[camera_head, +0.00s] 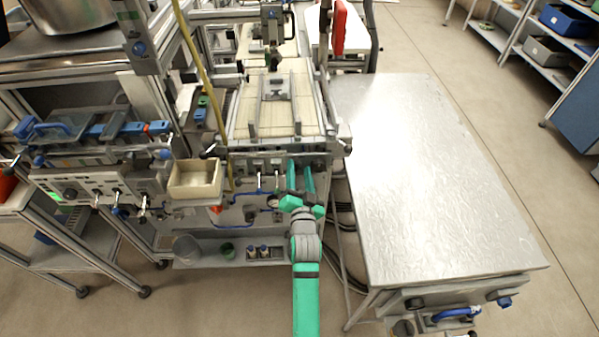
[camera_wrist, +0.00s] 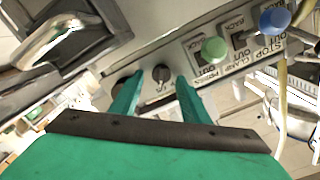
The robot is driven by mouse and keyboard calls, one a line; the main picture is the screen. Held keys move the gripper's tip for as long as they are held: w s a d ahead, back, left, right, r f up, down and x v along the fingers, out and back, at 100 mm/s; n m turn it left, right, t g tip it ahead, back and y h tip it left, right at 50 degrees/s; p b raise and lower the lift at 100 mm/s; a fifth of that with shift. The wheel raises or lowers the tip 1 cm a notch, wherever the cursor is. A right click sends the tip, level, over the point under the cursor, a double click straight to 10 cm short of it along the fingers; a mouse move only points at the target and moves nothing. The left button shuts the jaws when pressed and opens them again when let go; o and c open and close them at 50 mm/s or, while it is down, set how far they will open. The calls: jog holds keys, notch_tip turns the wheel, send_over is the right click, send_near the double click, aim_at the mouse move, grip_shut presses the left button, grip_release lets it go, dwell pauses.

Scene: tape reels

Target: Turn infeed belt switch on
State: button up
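The infeed belt itself may be the pale belt bed (camera_head: 278,100) of the machine in the head view; I cannot read a label naming its switch. A small black knob (camera_wrist: 161,73) sits on the grey control panel (camera_wrist: 150,42) in the wrist view. My gripper (camera_wrist: 158,80) has two green fingers spread apart, pointing at the panel, with the knob showing between their tips. I cannot tell whether the fingers touch it. In the head view my gripper (camera_head: 299,167) is at the machine's front panel, and the knob is hidden there.
Right of the knob are a green-capped lever (camera_wrist: 213,50) and a blue-capped lever (camera_wrist: 275,19) with labels reading CLAMP and STOP. A metal handle (camera_wrist: 70,30) is at upper left. A cream bin (camera_head: 195,180) stands left of my gripper; a bare metal table (camera_head: 430,170) is right.

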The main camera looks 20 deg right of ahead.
jog(key=v, duration=1)
jog(key=shift+s, duration=0.35)
jog(key=shift+s+a, duration=0.1)
jog(key=shift+s, duration=0.05)
jog(key=s+a+f+n+g+y, duration=0.1)
jog(key=s+a+f+n, duration=0.2)
jog(key=s+a, duration=0.35)
jog(key=s+a+f+n+y, duration=0.1)
jog(key=s+a+f+n, duration=0.2)
jog(key=s, duration=0.7)
jog(key=s+a+r+n+y, duration=0.1)
jog(key=s+a, duration=0.3)
jog(key=s, duration=0.4)
jog(key=s+a+r+n+g+y, duration=0.1)
jog(key=s+a+r+n+y, duration=0.1)
jog(key=s, duration=0.7)
jog(key=shift+s+a+r+n, duration=0.25)
jog(key=shift+s+a+n, duration=0.1)
jog(key=shift+a+n, duration=0.55)
jog(key=shift+s, duration=0.1)
